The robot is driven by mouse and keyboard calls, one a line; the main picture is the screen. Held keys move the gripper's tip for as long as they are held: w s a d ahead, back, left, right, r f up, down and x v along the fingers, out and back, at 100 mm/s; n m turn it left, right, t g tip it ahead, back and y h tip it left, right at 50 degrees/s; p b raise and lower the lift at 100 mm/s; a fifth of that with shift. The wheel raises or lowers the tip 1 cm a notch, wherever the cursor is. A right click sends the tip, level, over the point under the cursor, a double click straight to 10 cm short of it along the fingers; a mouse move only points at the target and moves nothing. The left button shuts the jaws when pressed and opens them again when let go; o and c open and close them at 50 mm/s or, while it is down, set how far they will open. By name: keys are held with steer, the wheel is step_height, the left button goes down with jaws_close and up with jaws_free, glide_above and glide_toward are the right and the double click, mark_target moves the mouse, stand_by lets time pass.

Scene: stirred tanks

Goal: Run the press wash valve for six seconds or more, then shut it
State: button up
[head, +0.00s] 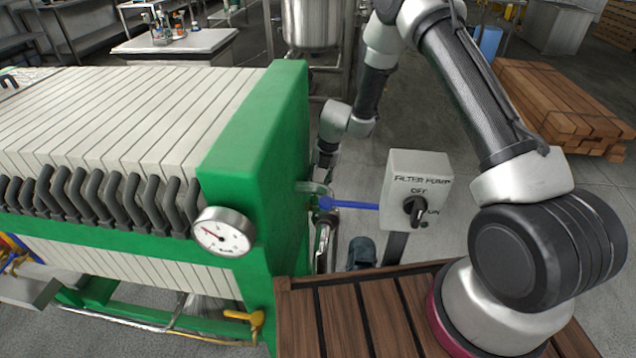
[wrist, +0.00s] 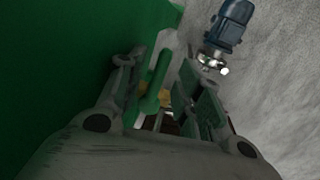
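The green filter press (head: 262,130) fills the left of the head view. My gripper (head: 322,174) reaches down at its far right end, partly hidden by the frame. In the wrist view my gripper (wrist: 165,82) is open, with a finger on each side of a green lever handle (wrist: 157,82). The handle is nearer the left finger, and I cannot tell whether it touches. Which way the lever lies relative to its pipe is hidden. A blue valve handle (head: 348,205) sticks out to the right below my gripper in the head view.
A filter pump switch box (head: 415,180) stands right of the press. A blue motor (head: 362,253) sits low behind the wooden deck; it also shows in the wrist view (wrist: 232,22). A gauge (head: 222,236) and a yellow valve handle (head: 245,318) are on the press's near side.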

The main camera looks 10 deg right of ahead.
step_height(320, 180, up, 10)
steer(key=d, duration=0.2)
steer(key=shift+s+r, duration=0.2)
steer(key=shift+s, duration=0.1)
steer(key=shift+s, duration=0.1)
steer(key=s+d+r, duration=0.1)
steer(key=s+r, duration=0.1)
steer(key=s, duration=0.3)
steer(key=shift+s, duration=0.3)
stand_by(0.4)
